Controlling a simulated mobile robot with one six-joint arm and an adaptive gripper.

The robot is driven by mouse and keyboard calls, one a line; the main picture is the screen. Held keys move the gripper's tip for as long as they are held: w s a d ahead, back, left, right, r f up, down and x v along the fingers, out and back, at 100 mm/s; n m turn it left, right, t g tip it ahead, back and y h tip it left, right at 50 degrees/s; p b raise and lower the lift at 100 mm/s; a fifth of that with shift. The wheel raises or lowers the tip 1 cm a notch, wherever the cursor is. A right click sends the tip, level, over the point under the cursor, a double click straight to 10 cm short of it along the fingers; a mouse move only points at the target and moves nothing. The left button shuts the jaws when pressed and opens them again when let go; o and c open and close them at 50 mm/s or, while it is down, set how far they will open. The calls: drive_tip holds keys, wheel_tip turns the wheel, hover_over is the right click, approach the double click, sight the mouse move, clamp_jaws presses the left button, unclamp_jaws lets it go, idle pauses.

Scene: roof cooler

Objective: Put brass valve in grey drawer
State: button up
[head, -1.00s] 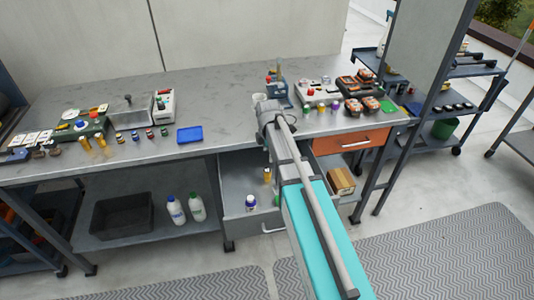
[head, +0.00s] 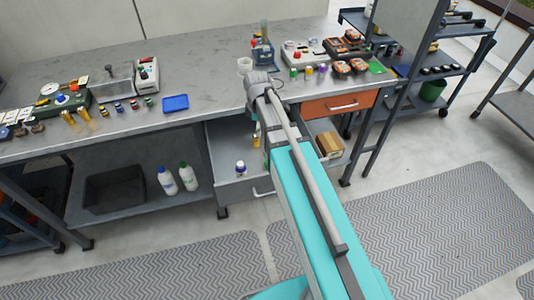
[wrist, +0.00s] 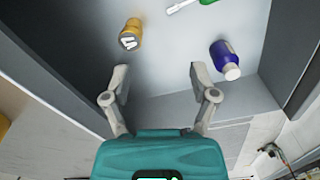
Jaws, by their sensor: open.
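The grey drawer (head: 226,163) is pulled open under the bench, and its inside (wrist: 183,62) fills the upper part of the wrist view. A brass-coloured piece (wrist: 131,34), which looks like the brass valve, is on the drawer floor at the upper left of that view. It also shows partly beside my arm in the head view (head: 256,138). My gripper (wrist: 158,78) is open and empty between its fingers, over the front part of the drawer and apart from the brass piece. My arm hides the gripper in the head view.
A blue bottle with a white cap (wrist: 224,56) and a green-handled tool (wrist: 182,6) are also in the drawer. An orange drawer (head: 338,104) is to the right, above an open drawer with a cardboard box (head: 329,145). A blue tray (head: 175,103) lies on the bench.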

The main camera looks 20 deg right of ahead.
drive_tip(key=s+m, duration=1.3)
drive_tip(key=m, duration=0.1)
drive_tip(key=shift+s+a+m, duration=0.25)
drive_tip(key=shift+a+m, duration=0.05)
drive_tip(key=shift+m, duration=0.1)
idle(0.4)
